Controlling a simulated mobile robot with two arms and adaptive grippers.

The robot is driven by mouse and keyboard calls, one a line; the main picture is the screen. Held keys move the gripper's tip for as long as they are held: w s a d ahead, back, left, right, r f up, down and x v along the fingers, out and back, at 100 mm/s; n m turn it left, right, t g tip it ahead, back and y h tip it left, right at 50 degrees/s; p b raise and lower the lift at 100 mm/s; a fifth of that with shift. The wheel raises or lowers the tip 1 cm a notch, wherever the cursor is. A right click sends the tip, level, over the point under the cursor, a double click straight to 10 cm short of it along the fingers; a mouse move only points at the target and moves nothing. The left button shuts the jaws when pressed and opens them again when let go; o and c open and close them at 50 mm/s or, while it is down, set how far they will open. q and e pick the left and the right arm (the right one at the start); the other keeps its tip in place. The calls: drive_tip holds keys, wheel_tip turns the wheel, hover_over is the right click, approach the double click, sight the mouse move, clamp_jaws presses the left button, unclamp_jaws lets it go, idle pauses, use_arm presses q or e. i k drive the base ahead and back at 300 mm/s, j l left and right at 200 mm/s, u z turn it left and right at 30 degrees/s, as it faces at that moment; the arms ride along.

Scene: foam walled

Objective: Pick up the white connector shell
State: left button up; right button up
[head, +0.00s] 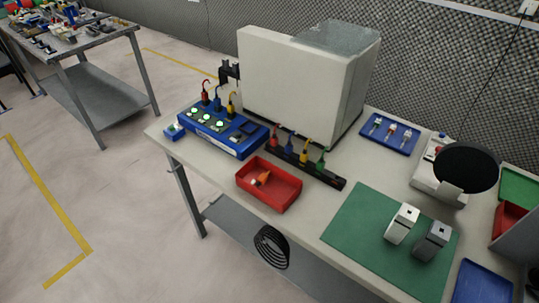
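What looks like the white connector shell (402,222), a pale blocky piece with a small dark opening on top, stands upright on the green mat (352,224) at the front right of the bench. A dark grey piece of similar shape (432,240) stands just to its right, with a narrow gap between them. Neither of my grippers shows in the head view, so nothing is seen touching the shell.
A red bin (284,205) with a small orange item lies left of the mat. Behind are a black rack (325,178) of coloured plugs, a blue test board (248,148) and a large white box (290,85). A black disc (468,167) overhangs the right side. A blue tray (484,286) is at front right.

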sight(406, 217)
drive_tip(key=z, duration=1.15)
